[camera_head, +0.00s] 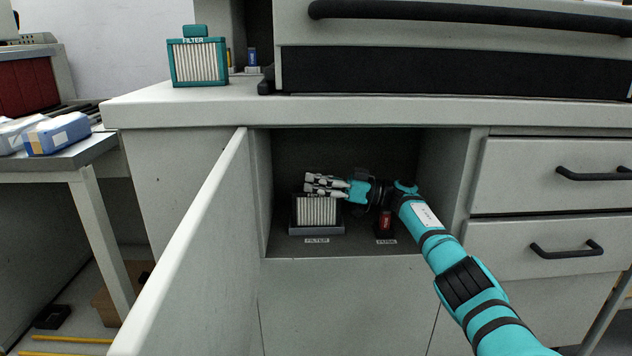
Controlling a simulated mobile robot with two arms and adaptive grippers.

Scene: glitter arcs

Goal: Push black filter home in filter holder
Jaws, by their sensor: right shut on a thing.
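The black filter (317,210) with pale pleats stands upright inside the open cabinet. Its lower end is at the grey filter holder (316,231), which has a "FILTER" label below it. How deep the filter sits in the holder is hard to tell. My right gripper (322,184) reaches in from the right and is shut at the top of the black filter, with its fingers covering the filter's top. My left gripper is not in view.
The cabinet door (198,240) stands open on the left. A small holder with a red item (386,222) is to the right, below my arm. A teal filter (198,60) stands on the counter (150,105). Drawers (550,175) flank the cabinet on the right.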

